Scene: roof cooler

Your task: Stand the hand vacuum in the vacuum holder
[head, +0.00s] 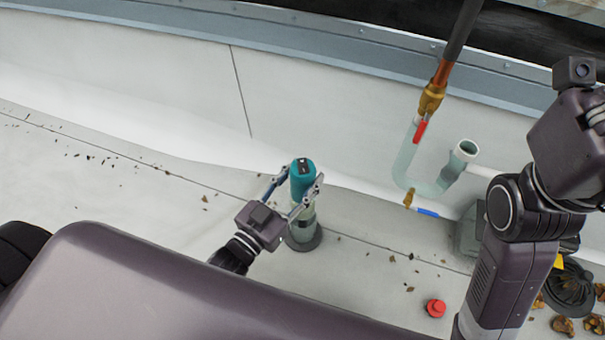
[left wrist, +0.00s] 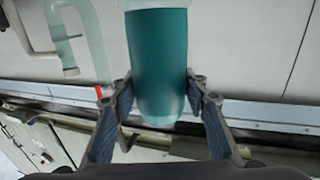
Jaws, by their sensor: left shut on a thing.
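The hand vacuum (head: 303,180) is upright, with a teal body on top and a pale, clear lower part. In the left wrist view its teal body (left wrist: 160,65) fills the space between the fingers. My left gripper (head: 294,194) is shut on the teal body from both sides. The vacuum holder (head: 303,243) is a dark grey round piece on the roof floor, directly below the vacuum. The vacuum's lower end lines up with the holder; I cannot tell if it is seated or just above. My right arm shows at the right, but its fingers are not visible.
A red cap (head: 435,308) lies on the floor, front right. A dark round drain (head: 570,290) and dry leaves are beyond it.

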